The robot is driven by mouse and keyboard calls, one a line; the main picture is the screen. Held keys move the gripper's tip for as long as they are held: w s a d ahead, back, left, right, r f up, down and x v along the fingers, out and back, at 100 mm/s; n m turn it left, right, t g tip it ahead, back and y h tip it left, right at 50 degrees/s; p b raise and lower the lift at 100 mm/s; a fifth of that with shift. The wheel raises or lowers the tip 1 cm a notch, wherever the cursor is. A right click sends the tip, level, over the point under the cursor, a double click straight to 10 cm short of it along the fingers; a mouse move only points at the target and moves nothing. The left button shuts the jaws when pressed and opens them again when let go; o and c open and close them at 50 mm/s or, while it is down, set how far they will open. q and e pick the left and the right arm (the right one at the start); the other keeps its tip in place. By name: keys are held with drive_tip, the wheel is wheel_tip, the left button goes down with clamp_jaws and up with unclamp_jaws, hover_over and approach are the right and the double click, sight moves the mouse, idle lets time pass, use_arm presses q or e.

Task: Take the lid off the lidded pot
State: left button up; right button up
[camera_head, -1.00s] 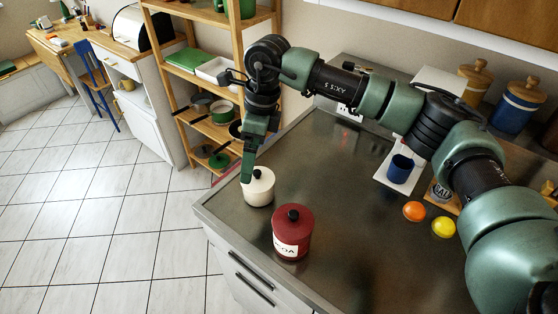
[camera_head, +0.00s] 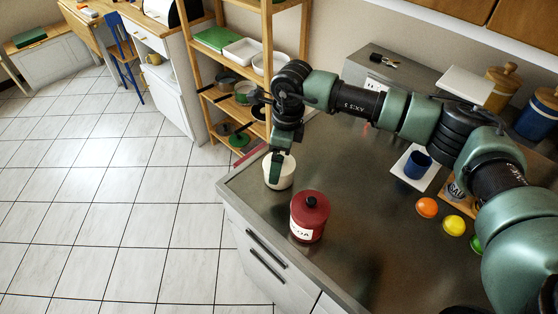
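A small cream pot (camera_head: 286,180) stands near the far left corner of the steel counter in the head view. My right gripper (camera_head: 277,178), on the arm coming in from the right, points down at the pot's top. A green finger overlaps the pot's front and hides its knob. I cannot tell whether the fingers grip the knob, nor whether they are open or shut. A dark red canister (camera_head: 310,220) with a black knob and a white label stands upright nearer the front. My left gripper is out of view.
A blue mug (camera_head: 418,166) stands on a white board. An orange ball (camera_head: 427,207) and a yellow ball (camera_head: 453,225) lie to the right. A wooden shelf (camera_head: 266,60) with cookware stands behind the counter's left end. The middle of the counter (camera_head: 360,180) is clear.

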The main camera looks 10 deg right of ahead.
drive_tip(key=c, duration=1.3)
drive_tip(key=shift+c, duration=0.2)
drive_tip(key=shift+r, duration=0.2)
